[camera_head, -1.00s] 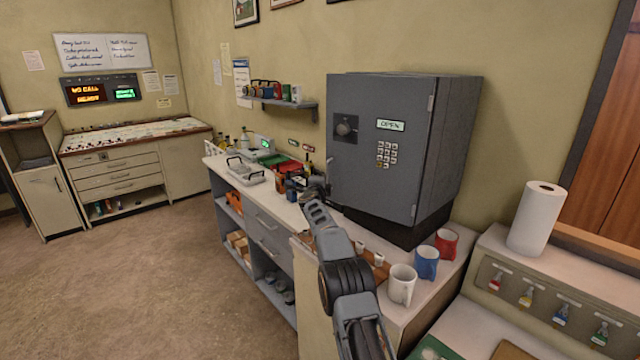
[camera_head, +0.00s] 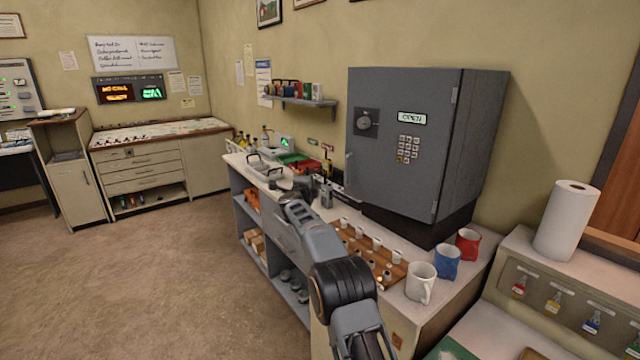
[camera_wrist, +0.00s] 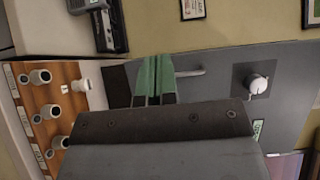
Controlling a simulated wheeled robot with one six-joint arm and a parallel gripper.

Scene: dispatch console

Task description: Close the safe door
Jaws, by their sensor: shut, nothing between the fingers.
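The grey safe (camera_head: 485,130) stands on the counter at the right. Its door (camera_head: 400,175) bears a dial (camera_head: 366,123), a keypad and a display reading OPEN (camera_head: 412,118). The door looks close to the body; any gap is not clear. A lever handle (camera_head: 348,168) sits low on the door's left edge, with hinges on the right. My gripper (camera_head: 304,186) is left of the handle over the counter, apart from it in the head view. In the wrist view its green fingers (camera_wrist: 153,78) are together and empty, with the handle (camera_wrist: 188,73) and dial (camera_wrist: 257,83) beyond.
A wooden rack (camera_head: 370,258) with several white-topped pieces lies in front of the safe. White (camera_head: 420,283), blue (camera_head: 447,262) and red (camera_head: 467,243) mugs stand to its right. A small radio-like device (camera_head: 326,194) and trays (camera_head: 266,168) fill the counter's left. The floor (camera_head: 150,270) at left is clear.

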